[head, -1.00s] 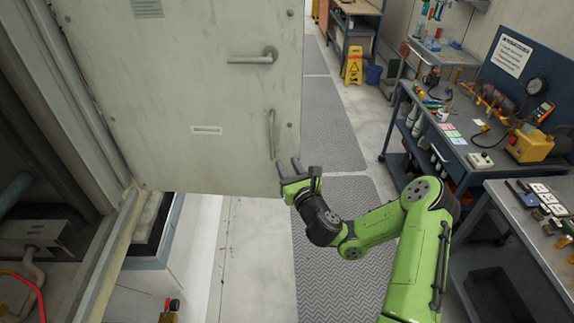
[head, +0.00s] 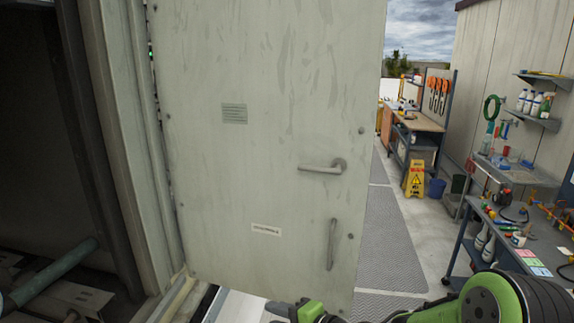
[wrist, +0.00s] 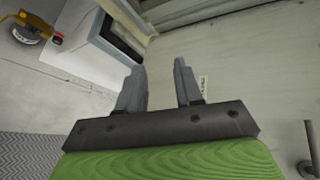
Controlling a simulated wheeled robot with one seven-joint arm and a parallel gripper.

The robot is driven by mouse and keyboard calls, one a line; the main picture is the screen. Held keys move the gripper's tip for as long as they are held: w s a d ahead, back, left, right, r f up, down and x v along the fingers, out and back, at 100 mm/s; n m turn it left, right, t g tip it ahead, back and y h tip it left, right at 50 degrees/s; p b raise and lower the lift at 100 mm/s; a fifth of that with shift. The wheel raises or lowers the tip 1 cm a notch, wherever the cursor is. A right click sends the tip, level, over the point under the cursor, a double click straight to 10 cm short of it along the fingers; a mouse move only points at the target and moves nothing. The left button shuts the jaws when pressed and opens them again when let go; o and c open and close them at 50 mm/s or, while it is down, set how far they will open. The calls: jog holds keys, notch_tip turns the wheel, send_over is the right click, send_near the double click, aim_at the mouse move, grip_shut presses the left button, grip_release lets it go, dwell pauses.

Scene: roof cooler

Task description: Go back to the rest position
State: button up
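My gripper (head: 290,308) is at the bottom edge of the head view, low in front of the pale metal door (head: 245,180). In the wrist view its two grey fingers (wrist: 159,80) stand apart with nothing between them, so it is open and empty. The door stands open, with a lever handle (head: 322,167) and a vertical pull handle (head: 331,245) on its face. The gripper is below and left of the pull handle in the head view and does not hold it. Most of my green arm (head: 495,302) is cut off by the frame.
The dark cabinet opening (head: 65,150) with a pipe (head: 55,272) lies left of the door. Right of it runs a grey walkway mat (head: 395,240). A yellow wet-floor sign (head: 414,180), a blue bucket (head: 435,189) and a workbench (head: 535,215) with tools line the right side.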

jog(key=s+d+r+n+g+h+b, duration=0.1)
jog(key=s+d+r+n+h, duration=0.1)
jog(key=s+d+n+h, duration=0.3)
jog(key=s+d+r+n+g+h+b, duration=0.1)
jog(key=s+d+n+h, duration=0.4)
jog(key=s+d, duration=0.6)
jog(key=s+r+b, duration=0.1)
jog(key=s, duration=0.7)
jog(key=shift+s+d+g+h, duration=0.35)
jog(key=shift+s+g+h, duration=0.05)
jog(key=shift+r, duration=0.1)
jog(key=shift+s, duration=0.1)
